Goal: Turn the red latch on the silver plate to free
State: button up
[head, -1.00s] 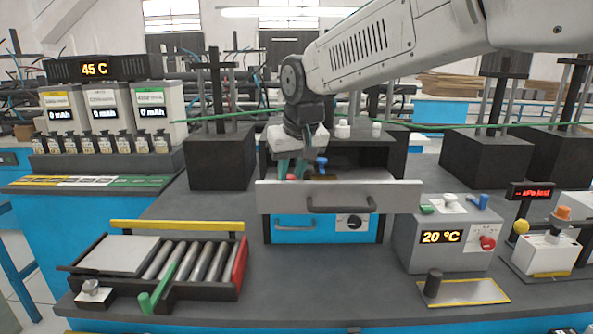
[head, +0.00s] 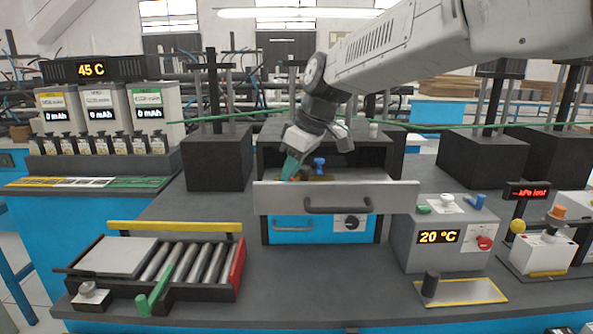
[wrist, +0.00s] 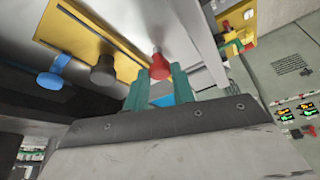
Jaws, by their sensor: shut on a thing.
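The red latch (wrist: 157,62) shows in the wrist view as a red knob with a wider base, between the tips of my gripper's green fingers (wrist: 160,76). My gripper is shut on it. In the head view my gripper (head: 290,169) is tilted, its fingers reaching down into the open drawer (head: 390,196); the latch is hidden there. A yellow-gold plate (wrist: 75,28) lies beside the latch, with a dark knob (wrist: 103,70) and a blue knob (wrist: 52,74) near it. The blue knob also shows in the head view (head: 319,163). I cannot clearly make out a silver plate.
The drawer's tall grey front with a dark handle stands close before my fingers. The dark cabinet (head: 395,153) rises behind. A grey 20 °C box (head: 410,255) stands to the right and a roller tray (head: 240,268) to the front left. The bench middle is clear.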

dwell(0.3)
jog(key=o, duration=1)
jog(key=v, duration=0.8)
